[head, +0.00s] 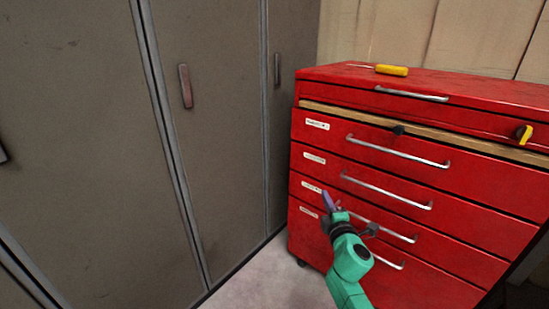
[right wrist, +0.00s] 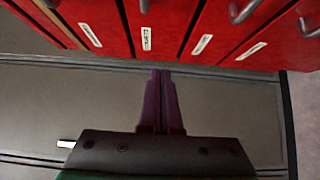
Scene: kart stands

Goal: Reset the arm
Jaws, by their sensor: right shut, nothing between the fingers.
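My right gripper (head: 328,201) has purple fingers on a dark wrist and a green arm, which comes up from the lower right of the head view. It is in front of the lower drawers of a red tool chest (head: 440,228). In the right wrist view its fingertips (right wrist: 160,72) are together with nothing between them, and they point toward the red drawer fronts. I cannot tell whether the fingertips touch the chest. My left gripper is not in view.
Grey lockers (head: 95,150) fill the left side. A screwdriver with a yellow handle (head: 391,70) lies on top of the chest. Silver drawer handles (head: 398,151) stick out from its front. Some bare floor (head: 275,285) shows between lockers and chest.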

